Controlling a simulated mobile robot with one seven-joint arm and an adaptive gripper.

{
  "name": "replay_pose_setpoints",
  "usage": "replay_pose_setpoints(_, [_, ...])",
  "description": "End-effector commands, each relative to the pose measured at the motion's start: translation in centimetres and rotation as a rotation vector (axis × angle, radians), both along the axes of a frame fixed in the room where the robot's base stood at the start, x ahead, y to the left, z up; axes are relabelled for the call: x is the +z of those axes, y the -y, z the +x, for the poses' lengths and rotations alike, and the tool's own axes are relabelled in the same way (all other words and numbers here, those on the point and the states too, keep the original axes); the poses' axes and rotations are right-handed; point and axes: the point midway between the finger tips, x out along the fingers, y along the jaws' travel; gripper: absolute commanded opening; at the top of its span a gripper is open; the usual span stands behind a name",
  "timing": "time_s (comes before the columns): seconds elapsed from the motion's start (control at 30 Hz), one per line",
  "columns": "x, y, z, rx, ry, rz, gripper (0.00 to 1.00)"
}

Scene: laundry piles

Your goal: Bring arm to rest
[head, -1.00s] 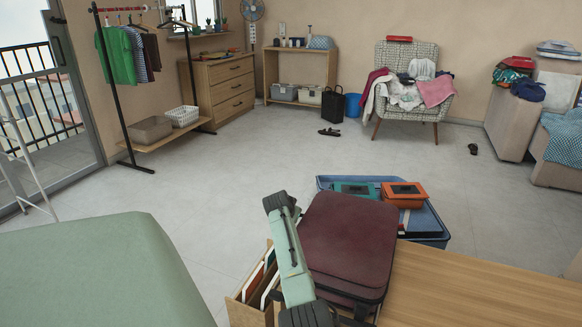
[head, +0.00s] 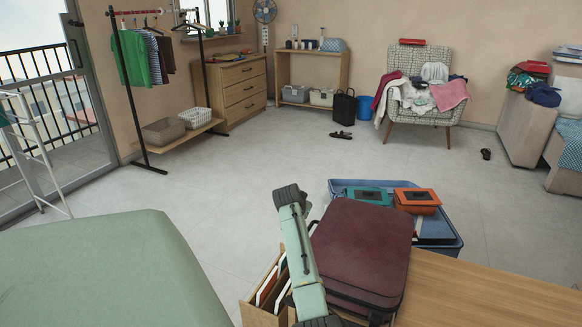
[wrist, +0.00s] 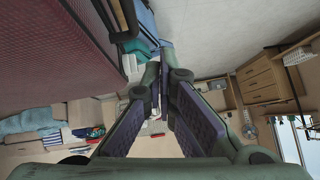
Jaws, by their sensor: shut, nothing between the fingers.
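My arm (head: 301,250), pale green with dark joints, rises at the front middle of the head view, beside the maroon suitcase (head: 362,250). I cannot make out my gripper in the head view. In the wrist view my gripper (wrist: 165,70) is shut and empty, its two dark fingers converging at the tips. The maroon suitcase's side (wrist: 60,45) fills the upper left of the wrist view, close to the fingers.
An open blue suitcase (head: 455,247) with teal and orange items lies behind the maroon one. A wooden surface (head: 480,295) is at front right, a box with upright dividers (head: 262,297) left of the arm, a green surface (head: 110,265) further left.

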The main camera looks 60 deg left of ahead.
Motion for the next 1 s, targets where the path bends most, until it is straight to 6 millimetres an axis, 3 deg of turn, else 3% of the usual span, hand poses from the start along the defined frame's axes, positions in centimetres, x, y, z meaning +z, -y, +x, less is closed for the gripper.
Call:
replay_pose_setpoints(0.33, [3.8, 1.3, -3.8, 0.002, 0.002, 0.003, 0.00])
replay_pose_setpoints(0.77, [4.7, 1.5, -4.4, 0.003, 0.003, 0.004, 0.00])
replay_pose_setpoints(0.87, [7.1, 0.9, -4.4, 0.045, 0.050, 0.069, 0.00])
replay_pose_setpoints(0.97, [12.2, 0.2, -4.7, 0.129, 0.154, 0.202, 0.00])
replay_pose_setpoints(1.0, [15.0, 0.1, -5.2, 0.170, 0.211, 0.270, 0.00])
